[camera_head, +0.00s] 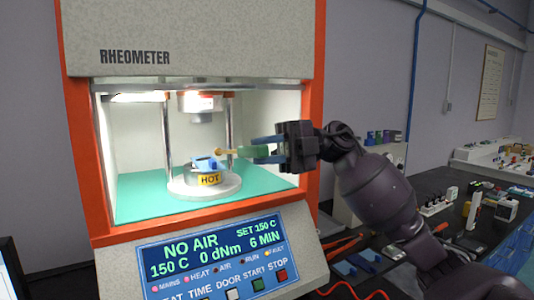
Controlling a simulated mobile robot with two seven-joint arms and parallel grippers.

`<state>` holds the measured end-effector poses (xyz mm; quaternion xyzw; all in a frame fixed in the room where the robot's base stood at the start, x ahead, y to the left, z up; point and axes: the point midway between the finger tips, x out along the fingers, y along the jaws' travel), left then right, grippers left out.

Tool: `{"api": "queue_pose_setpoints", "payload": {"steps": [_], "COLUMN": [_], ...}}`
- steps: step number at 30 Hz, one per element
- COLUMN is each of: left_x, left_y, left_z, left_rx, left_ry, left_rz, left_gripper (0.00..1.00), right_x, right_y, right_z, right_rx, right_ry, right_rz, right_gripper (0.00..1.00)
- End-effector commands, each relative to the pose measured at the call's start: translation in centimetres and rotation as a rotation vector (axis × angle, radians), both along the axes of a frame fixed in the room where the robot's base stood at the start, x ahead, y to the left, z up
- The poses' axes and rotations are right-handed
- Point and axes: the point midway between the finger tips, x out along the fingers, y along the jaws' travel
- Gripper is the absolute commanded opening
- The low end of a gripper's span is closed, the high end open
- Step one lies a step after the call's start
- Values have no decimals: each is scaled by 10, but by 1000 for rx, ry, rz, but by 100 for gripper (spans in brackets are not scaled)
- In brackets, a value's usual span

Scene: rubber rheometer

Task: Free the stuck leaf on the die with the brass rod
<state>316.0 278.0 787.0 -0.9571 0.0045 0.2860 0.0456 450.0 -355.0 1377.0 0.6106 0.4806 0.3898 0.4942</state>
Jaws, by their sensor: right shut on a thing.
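The brass rod (224,153) has a green grip and points left into the lit chamber of the rheometer. My right gripper (260,150) comes in from the right and is shut on the green grip, with its blue fingers above and below it. The lower die (204,187) is a pale round block with a yellow HOT label. The leaf (205,163), small and blue, lies on top of the die. The rod's tip is just above and right of the leaf; whether they touch I cannot tell. My left gripper is not in view.
The upper die (199,103) hangs above between metal columns. The orange frame (311,110) edges the chamber opening. The control panel (215,255) below reads NO AIR and 150 C. Blue pieces and orange-handled tools lie on the dark bench (460,225) at right.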

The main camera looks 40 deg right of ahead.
Motion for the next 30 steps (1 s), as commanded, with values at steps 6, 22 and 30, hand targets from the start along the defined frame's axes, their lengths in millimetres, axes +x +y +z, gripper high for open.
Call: {"api": "queue_pose_setpoints", "payload": {"steps": [6,22,30], "left_x": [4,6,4], "left_y": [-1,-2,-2], "left_z": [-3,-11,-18], "left_rx": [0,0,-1], "left_ry": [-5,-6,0], "left_rz": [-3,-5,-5], "left_gripper": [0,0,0], "right_x": [14,48,64], "right_y": [-3,-11,-15], "right_z": [0,-1,-1], "right_rx": [1,0,0], "right_ry": [-1,0,0], "right_rz": [0,0,1], "right_gripper": [0,0,0]}}
